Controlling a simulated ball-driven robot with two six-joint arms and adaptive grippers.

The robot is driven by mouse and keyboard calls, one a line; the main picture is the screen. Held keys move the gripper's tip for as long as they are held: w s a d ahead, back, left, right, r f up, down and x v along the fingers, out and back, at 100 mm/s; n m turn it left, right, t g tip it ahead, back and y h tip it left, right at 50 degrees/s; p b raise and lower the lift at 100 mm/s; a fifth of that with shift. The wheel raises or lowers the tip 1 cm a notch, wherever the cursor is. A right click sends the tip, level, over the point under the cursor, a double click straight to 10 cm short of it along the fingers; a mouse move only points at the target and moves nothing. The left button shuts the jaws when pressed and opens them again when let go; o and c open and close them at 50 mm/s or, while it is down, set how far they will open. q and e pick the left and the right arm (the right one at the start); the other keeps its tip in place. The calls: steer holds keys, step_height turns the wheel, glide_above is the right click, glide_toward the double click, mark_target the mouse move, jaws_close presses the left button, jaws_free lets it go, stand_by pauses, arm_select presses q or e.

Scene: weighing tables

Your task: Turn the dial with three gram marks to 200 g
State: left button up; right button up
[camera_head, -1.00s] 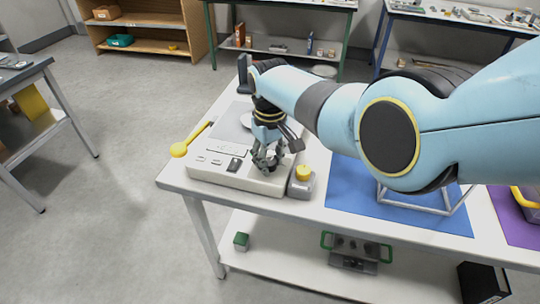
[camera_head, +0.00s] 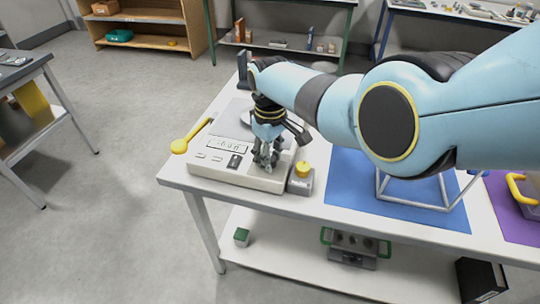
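A pale scale (camera_head: 210,169) sits at the front left corner of the white table. My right gripper (camera_head: 265,163) points down at the right part of the scale's front panel, where a dial would be hidden behind the fingers. The fingers look close together, but I cannot tell whether they grip a knob. The gram marks are not readable. My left gripper is not in view.
A yellow spoon (camera_head: 182,145) lies at the scale's left. A small grey container with a yellow top (camera_head: 302,170) stands close to the gripper's right. A blue mat (camera_head: 345,190) carries a wire frame (camera_head: 425,206). A purple mat (camera_head: 500,205) lies farther right.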

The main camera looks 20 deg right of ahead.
steer(key=o, duration=0.4)
steer(key=shift+r, duration=0.15)
step_height(320, 180, up, 12)
steer(key=shift+f, duration=0.15)
stand_by(0.4)
